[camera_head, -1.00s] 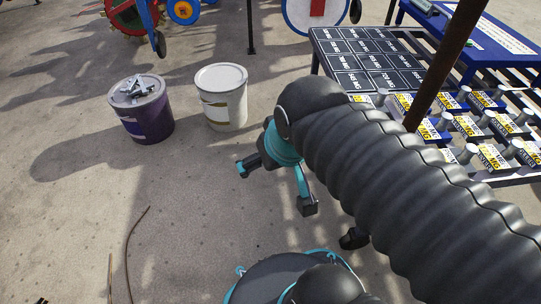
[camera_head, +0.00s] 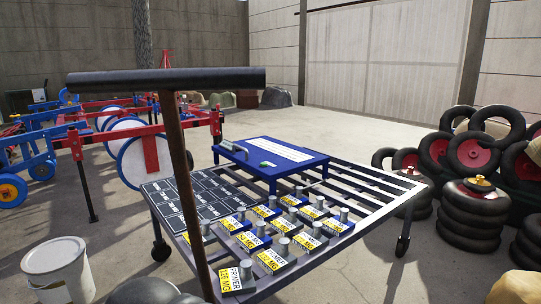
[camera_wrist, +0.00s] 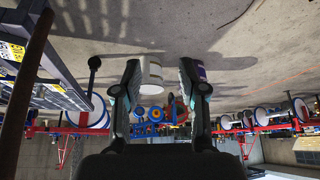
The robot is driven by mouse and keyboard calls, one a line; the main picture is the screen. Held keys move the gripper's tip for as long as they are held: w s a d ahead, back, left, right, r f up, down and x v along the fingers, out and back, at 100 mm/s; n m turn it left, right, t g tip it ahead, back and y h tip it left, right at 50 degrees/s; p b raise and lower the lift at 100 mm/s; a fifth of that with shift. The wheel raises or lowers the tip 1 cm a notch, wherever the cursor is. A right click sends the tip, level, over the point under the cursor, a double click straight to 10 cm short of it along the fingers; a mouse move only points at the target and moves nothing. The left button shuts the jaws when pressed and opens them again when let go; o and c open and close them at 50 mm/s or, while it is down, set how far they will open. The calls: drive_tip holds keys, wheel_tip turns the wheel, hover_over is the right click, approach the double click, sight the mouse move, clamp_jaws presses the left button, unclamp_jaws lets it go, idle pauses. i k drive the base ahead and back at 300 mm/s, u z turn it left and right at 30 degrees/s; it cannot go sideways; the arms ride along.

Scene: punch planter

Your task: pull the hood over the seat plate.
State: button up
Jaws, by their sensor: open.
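My gripper (camera_wrist: 163,92) is open in the wrist view, its two fingers apart with nothing between them at the tips. The wrist picture is upside down. The planter, a red and blue frame with white discs (camera_head: 143,160), stands at the left in the head view; it also shows in the wrist view (camera_wrist: 98,112), well beyond my fingers. I cannot make out a hood or a seat plate on it for sure. My gripper is out of the head view; only a dark part of my arm shows at the bottom left.
A cart with a dark T-shaped handle (camera_head: 165,80) is close in front, carrying black labelled plates (camera_head: 192,203), several labelled weights (camera_head: 272,258) and a blue stand (camera_head: 272,160). A white bucket (camera_head: 58,270) is at lower left. Stacked tyres (camera_head: 470,215) stand right. Floor behind the cart is clear.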

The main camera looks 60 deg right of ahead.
sight(283, 159)
drive_tip(key=u, duration=1.35)
drive_tip(key=i, duration=0.75)
drive_tip(key=z, duration=3.45)
